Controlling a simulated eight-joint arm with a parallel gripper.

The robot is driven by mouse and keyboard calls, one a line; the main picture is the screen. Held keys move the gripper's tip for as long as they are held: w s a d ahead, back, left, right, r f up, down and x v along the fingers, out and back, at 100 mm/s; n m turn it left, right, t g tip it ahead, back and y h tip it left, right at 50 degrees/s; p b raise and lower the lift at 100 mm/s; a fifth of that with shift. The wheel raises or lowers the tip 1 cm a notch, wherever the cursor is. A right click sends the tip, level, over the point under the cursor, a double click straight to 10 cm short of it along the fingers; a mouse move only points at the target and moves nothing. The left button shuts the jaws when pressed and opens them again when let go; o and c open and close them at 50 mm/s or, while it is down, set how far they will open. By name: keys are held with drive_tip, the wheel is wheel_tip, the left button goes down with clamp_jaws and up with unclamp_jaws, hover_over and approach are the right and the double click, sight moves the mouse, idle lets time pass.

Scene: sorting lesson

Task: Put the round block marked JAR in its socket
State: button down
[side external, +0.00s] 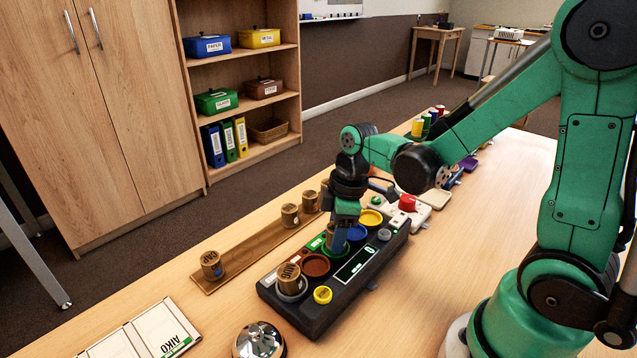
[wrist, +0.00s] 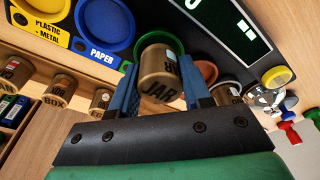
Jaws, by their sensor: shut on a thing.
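The round wooden block marked JAR (wrist: 160,88) is between the two blue fingers of my gripper (wrist: 160,76) in the wrist view. The gripper is shut on it. The green-rimmed socket (wrist: 172,42) shows right behind the block. In the side view my gripper (side external: 343,228) points down at the green socket (side external: 345,252) in the dark sorting console (side external: 318,312), between the brown and blue sockets. The fingers hide most of the block there. I cannot tell whether its lower end is inside the rim or just above it.
Another wooden block (side external: 289,276) stands in the socket at the console's near end. The brown (side external: 315,266), blue (side external: 357,232) and yellow (side external: 371,217) sockets look empty. Several wooden blocks stand on a wooden rail (side external: 240,263) behind. A silver bell (side external: 258,341) is in front.

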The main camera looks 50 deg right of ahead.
drive_tip(key=shift+f, duration=0.4)
drive_tip(key=c, duration=0.7)
unclamp_jaws()
drive_tip(key=shift+o, duration=0.2)
drive_tip(key=shift+r, duration=0.1)
drive_tip(key=shift+s+d+r, duration=0.2)
drive_tip(key=shift+r, duration=1.55)
drive_tip(key=shift+s+d+r, duration=0.15)
drive_tip(key=shift+d+r, duration=0.05)
drive_tip(key=shift+r, duration=1.6)
drive_tip(key=shift+s+d+r, duration=0.2)
drive_tip(key=shift+r, duration=1.55)
drive_tip(key=shift+r, duration=3)
